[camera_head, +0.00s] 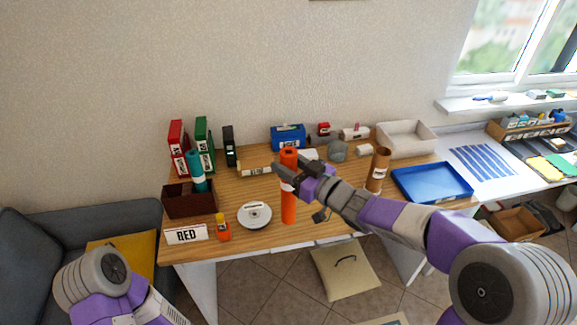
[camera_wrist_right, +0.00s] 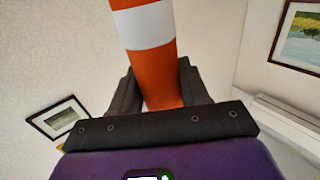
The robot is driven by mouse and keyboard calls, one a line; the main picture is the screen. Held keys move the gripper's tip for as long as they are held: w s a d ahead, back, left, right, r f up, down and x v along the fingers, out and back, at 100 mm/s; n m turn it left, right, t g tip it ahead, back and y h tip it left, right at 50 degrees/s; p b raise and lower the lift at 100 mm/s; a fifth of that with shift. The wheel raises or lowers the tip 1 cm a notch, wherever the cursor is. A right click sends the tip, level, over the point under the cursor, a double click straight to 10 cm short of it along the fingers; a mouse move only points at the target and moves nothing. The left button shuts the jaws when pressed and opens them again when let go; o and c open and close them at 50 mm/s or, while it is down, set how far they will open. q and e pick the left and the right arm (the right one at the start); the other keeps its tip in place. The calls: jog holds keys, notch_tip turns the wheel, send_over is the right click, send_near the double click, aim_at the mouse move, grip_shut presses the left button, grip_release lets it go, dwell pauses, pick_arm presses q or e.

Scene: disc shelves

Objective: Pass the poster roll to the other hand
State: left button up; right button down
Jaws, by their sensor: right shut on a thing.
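The poster roll, an orange tube (camera_head: 289,207) with a white band, stands upright in the middle of the head view, in front of the wooden desk. My right gripper (camera_head: 286,174) is shut around its upper part. In the right wrist view the orange roll (camera_wrist_right: 155,80) sits between the two dark fingers (camera_wrist_right: 158,92), its white band beyond them. My left arm shows only as links at the bottom left. Its gripper is outside the picture, and no left fingers touch the roll.
A grey sofa (camera_head: 90,222) is at left.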

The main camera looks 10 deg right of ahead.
jog(key=shift+s+a+m+t+h, duration=0.1)
jog(key=shift+m+t+h, duration=0.6)
jog(key=shift+h, duration=0.4)
jog(key=shift+a+m+t+h, duration=0.1)
jog(key=shift+m+t+h, duration=0.4)
jog(key=shift+m+h, duration=0.5)
jog(key=shift+m+t+h, duration=0.25)
jog(key=shift+m+h, duration=0.7)
jog(key=shift+h, duration=0.65)
jog(key=shift+m+t+h, duration=0.25)
jog(key=shift+m+h, duration=0.7)
jog(key=shift+h, duration=0.65)
jog(key=m+h, duration=0.2)
jog(key=h, duration=0.1)
jog(key=m+g+h, duration=0.1)
jog(key=m+h, duration=0.1)
jog(key=h, duration=0.1)
jog(key=m+g+h, duration=0.1)
jog(key=m+h, duration=0.1)
jog(key=m+g+h, duration=0.2)
jog(key=h, duration=0.1)
jog(key=shift+d+h, duration=0.1)
jog(key=shift+h, duration=0.2)
